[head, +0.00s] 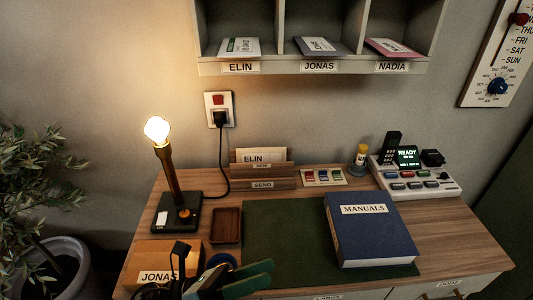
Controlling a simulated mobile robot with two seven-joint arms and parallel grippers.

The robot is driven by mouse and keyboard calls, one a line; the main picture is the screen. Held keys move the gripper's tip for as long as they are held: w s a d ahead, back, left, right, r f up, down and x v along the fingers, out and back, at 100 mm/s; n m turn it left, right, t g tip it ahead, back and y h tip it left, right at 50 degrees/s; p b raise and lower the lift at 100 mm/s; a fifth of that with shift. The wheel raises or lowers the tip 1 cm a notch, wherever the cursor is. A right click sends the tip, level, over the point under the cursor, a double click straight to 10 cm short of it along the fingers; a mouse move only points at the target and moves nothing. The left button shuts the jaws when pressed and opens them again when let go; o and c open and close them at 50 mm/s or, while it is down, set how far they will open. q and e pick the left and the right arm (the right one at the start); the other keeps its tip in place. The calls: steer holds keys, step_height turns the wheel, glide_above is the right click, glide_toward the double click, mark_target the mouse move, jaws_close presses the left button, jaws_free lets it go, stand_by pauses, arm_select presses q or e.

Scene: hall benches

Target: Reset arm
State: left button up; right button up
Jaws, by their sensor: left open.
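My left gripper (266,271) is low in the head view, at the front edge of the desk. Its two green fingers point right and are apart, with nothing seen between them. It is in front of the green desk mat (280,232) and just right of a box labelled JONAS (160,262). Dark parts of my left arm cover the front of that box. My right gripper is not in view.
A lit lamp (176,208), a small brown tray (227,225) and a letter rack (264,176) stand on the wooden desk. A blue MANUALS binder (370,232) lies on the mat. A console (415,180) is back right. Labelled pigeonholes (318,66) hang above. A plant (40,190) stands left.

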arm_select(q)
steer(key=a+f+n+t+y+p, duration=0.1)
steer(key=a+f+n+t+y, duration=0.45)
steer(key=n, duration=0.75)
steer(key=a+f+n+t+y+p, duration=0.1)
steer(key=a+f+n+t+y, duration=0.5)
steer(key=n, duration=0.7)
steer(key=s+a+f+n+g+y+p, duration=0.1)
steer(key=s+a+f+n+g+y, duration=0.2)
steer(key=s+f+n, duration=0.4)
steer(key=s+a+f+n+g+y+p, duration=0.1)
steer(key=s+a+f+n+g+y, duration=0.3)
steer(key=s+f+n, duration=0.3)
steer(key=s+f+y, duration=0.1)
steer(key=s, duration=0.3)
steer(key=shift+s+f+n, duration=0.25)
steer(key=shift+s+n, duration=0.05)
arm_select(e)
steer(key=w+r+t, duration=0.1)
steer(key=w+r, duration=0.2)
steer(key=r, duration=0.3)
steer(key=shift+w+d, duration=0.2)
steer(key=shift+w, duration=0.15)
